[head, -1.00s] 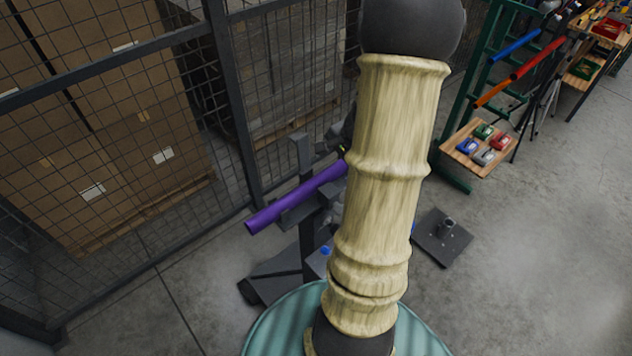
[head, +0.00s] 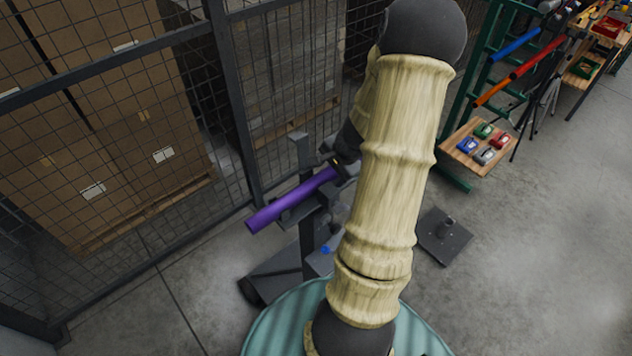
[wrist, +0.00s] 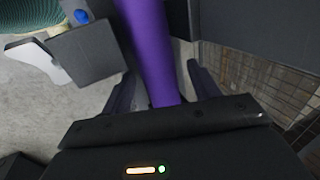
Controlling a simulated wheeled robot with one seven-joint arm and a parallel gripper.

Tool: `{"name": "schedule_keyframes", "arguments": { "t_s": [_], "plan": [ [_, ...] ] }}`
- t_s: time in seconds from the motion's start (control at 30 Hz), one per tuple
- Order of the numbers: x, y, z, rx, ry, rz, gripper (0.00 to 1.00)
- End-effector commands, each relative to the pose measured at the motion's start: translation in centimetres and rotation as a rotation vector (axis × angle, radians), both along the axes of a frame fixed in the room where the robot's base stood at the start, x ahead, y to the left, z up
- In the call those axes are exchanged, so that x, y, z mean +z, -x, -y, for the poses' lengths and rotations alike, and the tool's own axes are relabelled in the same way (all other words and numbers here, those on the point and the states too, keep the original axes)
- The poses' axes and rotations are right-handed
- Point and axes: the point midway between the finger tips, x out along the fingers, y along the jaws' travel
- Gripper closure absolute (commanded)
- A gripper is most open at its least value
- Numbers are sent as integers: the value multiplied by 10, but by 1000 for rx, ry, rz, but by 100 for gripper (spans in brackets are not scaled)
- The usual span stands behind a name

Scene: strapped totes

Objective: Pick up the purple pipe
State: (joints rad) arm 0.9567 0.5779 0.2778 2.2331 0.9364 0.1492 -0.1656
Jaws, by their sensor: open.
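The purple pipe (head: 290,201) lies tilted across a dark grey stand (head: 304,215) in the head view, its near end sticking out to the lower left. In the wrist view the purple pipe (wrist: 150,45) runs from the top edge down between the two fingers of my gripper (wrist: 160,88). The fingers are apart, one on each side of the pipe, with gaps showing beside it. In the head view my gripper is mostly hidden behind my arm, near the pipe's upper right end. That end of the pipe is hidden there.
A wire mesh fence (head: 231,100) stands close behind the pipe, with stacked cardboard boxes (head: 130,130) beyond it. A dark base plate (head: 443,237) is on the floor to the right. A green rack (head: 480,95) and a small wooden table (head: 462,150) stand further right.

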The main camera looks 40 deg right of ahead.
Motion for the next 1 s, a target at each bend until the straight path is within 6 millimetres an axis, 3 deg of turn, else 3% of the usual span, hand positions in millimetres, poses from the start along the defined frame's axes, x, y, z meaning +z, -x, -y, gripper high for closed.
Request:
{"name": "schedule_keyframes", "arguments": {
  "t_s": [0.43,0.73,1.0],
  "plan": [
    [0,0,0,-1,0,0,39],
    [0,0,0,-1,0,0,97],
    [3,0,0,-1,0,1,97]
  ]
}}
